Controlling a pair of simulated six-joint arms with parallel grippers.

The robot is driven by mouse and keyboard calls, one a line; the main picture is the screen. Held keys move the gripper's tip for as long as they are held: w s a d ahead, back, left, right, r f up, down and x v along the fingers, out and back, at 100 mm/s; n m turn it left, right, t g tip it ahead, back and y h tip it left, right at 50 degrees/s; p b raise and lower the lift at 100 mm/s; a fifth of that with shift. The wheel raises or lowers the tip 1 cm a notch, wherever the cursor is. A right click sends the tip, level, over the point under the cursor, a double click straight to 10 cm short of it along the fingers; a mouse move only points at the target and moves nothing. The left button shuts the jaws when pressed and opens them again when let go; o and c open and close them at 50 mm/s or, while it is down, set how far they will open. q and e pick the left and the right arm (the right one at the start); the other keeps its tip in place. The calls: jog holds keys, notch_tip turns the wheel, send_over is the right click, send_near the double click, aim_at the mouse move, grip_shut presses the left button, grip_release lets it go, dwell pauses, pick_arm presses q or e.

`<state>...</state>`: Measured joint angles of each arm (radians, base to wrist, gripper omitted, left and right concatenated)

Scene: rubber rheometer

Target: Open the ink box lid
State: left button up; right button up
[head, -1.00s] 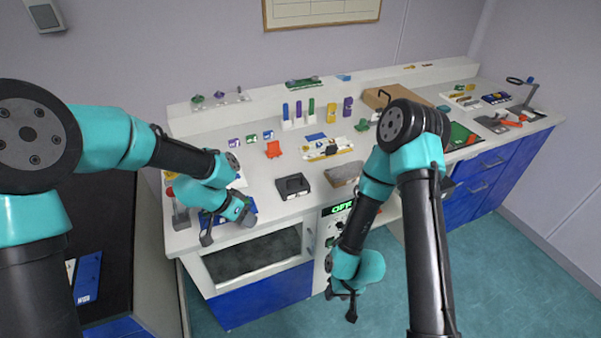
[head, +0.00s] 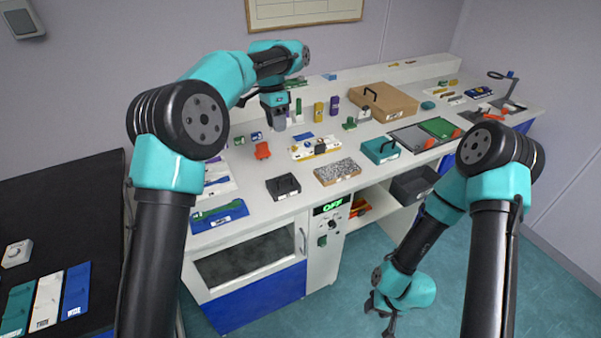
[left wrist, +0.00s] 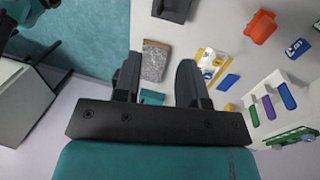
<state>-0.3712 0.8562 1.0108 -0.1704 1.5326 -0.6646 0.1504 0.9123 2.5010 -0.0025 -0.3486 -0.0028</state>
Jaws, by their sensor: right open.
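A small black box (head: 284,187) with a handle on top and a pale label sits near the counter's front edge; its top looks closed. I take it for the ink box by its colour, as its label is unreadable. Part of it shows at the top of the left wrist view (left wrist: 172,9). My left gripper (head: 279,124) hangs over the back of the counter, behind the black box and well apart from it. Its fingers (left wrist: 158,82) are open with nothing between them. My right gripper (head: 380,316) is open and low, in front of the counter.
A speckled tray (head: 337,172) sits right of the black box, then a teal handled box (head: 380,149). A brown handled case (head: 387,102) stands behind. An orange object (head: 262,150) and small coloured bottles (head: 319,111) stand near my left gripper. Counter left of the black box is partly clear.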

aim_at(283, 179)
pick_arm(q)
jog(key=shift+a, duration=0.1)
dwell(0.3)
jog(key=s+f, duration=0.1)
jog(key=f, duration=0.4)
jog(key=s+d+f, duration=0.1)
jog(key=f, duration=0.5)
jog(key=s+f, duration=0.1)
jog(key=f, duration=0.5)
jog(key=shift+d, duration=0.3)
jog(key=shift+c, duration=0.4)
grip_shut()
